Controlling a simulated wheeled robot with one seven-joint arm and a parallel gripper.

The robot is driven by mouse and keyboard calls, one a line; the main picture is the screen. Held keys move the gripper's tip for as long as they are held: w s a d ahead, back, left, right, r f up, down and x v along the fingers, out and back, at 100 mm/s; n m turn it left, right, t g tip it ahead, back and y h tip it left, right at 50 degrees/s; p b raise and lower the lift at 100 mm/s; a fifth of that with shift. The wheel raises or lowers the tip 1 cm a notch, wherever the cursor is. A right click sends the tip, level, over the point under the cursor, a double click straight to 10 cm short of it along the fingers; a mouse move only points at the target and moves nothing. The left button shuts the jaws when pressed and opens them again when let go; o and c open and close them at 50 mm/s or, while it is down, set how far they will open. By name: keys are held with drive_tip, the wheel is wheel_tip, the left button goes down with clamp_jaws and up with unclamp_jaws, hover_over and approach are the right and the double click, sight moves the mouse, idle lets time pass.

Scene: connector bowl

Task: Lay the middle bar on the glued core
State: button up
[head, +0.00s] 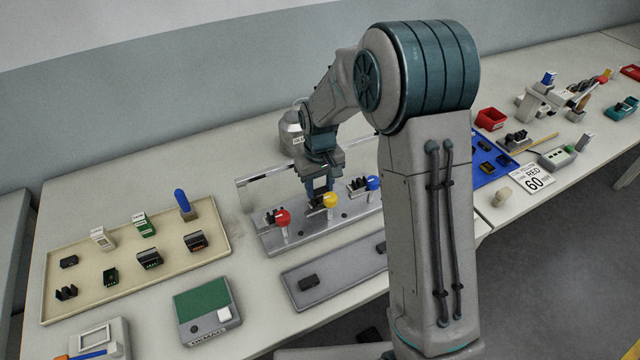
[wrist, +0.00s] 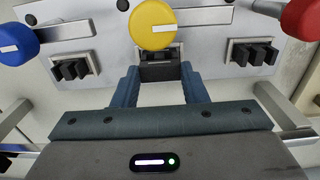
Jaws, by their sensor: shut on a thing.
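The metal fixture (head: 262,240) stands mid-table with three knobs, red (head: 283,217), yellow (head: 329,201) and blue (head: 373,183). No glue can be made out. My gripper also shows in the head view (head: 318,190).
Dark parts sit in the side nests (wrist: 73,69) (wrist: 252,54). A beige tray (head: 75,297) of connectors is at left, a grey tray (head: 335,275) in front, a green-topped device (head: 207,306) front left. A bottle (head: 290,130) stands behind the fixture.

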drive_tip(key=shift+f, duration=0.15)
drive_tip(key=o, duration=1.1)
wheel_tip(320, 180, up, 14)
drive_tip(key=b, duration=0.1)
drive_tip(key=s+d+m+t, duration=0.1)
drive_tip(key=s+d, duration=0.2)
drive_tip(key=s, duration=0.5)
drive_tip(key=s+d+m+t, duration=0.1)
drive_tip(key=s+d, duration=0.3)
drive_tip(key=s, duration=0.4)
drive_tip(key=s+d+m+t, duration=0.1)
drive_tip(key=s+d+m, duration=0.1)
drive_tip(key=s, duration=0.6)
drive_tip(key=shift+d+r+m, duration=0.15)
drive_tip(key=shift+d+r, duration=0.05)
drive_tip(key=shift+d, duration=0.25)
drive_tip(key=shift+d+r+m, duration=0.15)
drive_tip(key=shift+d, duration=0.3)
